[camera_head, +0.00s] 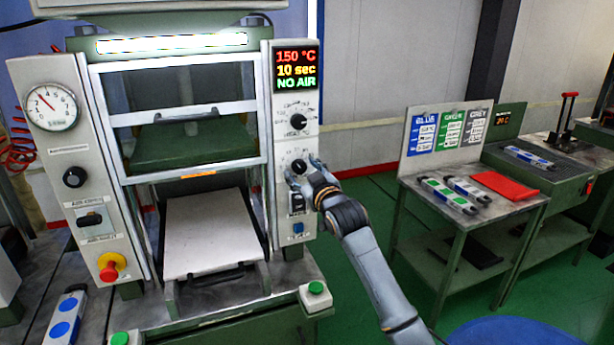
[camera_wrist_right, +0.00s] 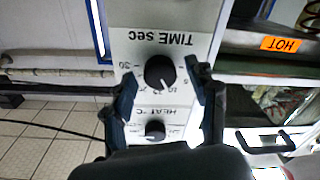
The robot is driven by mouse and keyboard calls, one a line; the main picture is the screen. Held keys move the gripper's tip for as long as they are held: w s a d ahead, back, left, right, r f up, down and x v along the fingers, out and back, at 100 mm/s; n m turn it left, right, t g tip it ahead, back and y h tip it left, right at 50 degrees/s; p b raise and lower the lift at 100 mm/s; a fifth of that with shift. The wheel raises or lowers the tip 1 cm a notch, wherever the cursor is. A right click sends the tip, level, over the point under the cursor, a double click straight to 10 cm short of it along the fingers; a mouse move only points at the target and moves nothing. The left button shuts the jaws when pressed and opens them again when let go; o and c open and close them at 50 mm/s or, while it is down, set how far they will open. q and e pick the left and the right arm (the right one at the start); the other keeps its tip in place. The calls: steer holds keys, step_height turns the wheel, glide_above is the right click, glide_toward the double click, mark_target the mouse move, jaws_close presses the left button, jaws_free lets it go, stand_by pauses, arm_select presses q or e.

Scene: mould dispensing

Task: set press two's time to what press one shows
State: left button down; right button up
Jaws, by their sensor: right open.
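A press (camera_head: 278,140) stands at the left of the head view. Its display (camera_head: 296,68) reads 150 °C, 10 sec and NO AIR. Below it are an upper black knob (camera_head: 298,121) and a lower black knob (camera_head: 299,165). My right gripper (camera_head: 304,170) is at the lower knob, open. In the right wrist view, upside down, the time knob (camera_wrist_right: 160,72) under the "TIME sec" label lies between the fingers of the gripper (camera_wrist_right: 161,85), with gaps visible. The heat knob (camera_wrist_right: 155,131) shows nearer the wrist. Whether this is press one or two is not readable. My left gripper is out of view.
Below the lower knob are a black switch (camera_head: 297,202) and a blue button (camera_head: 298,227). A green button (camera_head: 315,288) sits at the press's front corner. A red emergency stop (camera_head: 109,268) is on the left panel. A side table (camera_head: 515,205) with moulds and a red sheet stands right.

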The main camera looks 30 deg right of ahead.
steer(key=s+a, duration=0.2)
steer(key=s, duration=0.9)
steer(key=shift+s+f, duration=0.15)
steer(key=shift+s, duration=0.2)
steer(key=shift+a, duration=0.15)
